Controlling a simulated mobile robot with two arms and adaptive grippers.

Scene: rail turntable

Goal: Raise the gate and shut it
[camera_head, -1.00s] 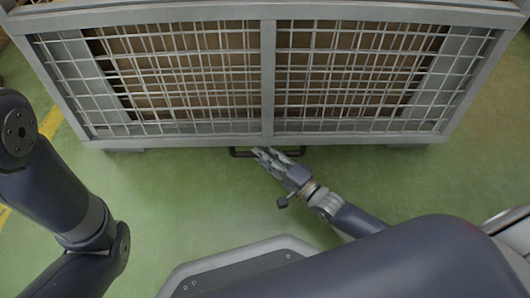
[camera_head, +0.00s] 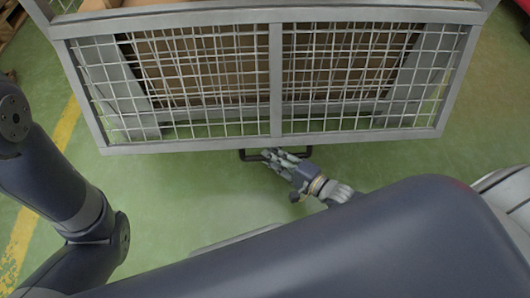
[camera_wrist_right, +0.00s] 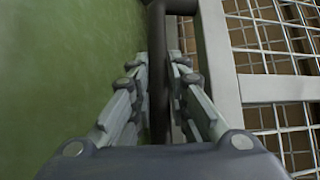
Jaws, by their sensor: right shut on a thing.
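The gate (camera_head: 277,90) is a grey-framed wire mesh panel with a middle upright, on the front of a cage. Green floor and the cage's grey posts show through its lower mesh, so its lower edge stands out from the cage towards me. A black bar handle (camera_head: 248,154) is on its bottom rail. My right gripper (camera_head: 272,155) is shut on this handle. In the right wrist view the dark handle bar (camera_wrist_right: 159,45) runs between the fingers of the right gripper (camera_wrist_right: 162,75). My left gripper is out of view; only the left arm shows.
Brown boxes (camera_head: 200,62) stand in the cage behind the mesh. The green floor (camera_head: 180,200) is clear in front of the gate. A yellow floor line (camera_head: 35,215) runs at the left. A red thing (camera_head: 448,4) shows at the top right.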

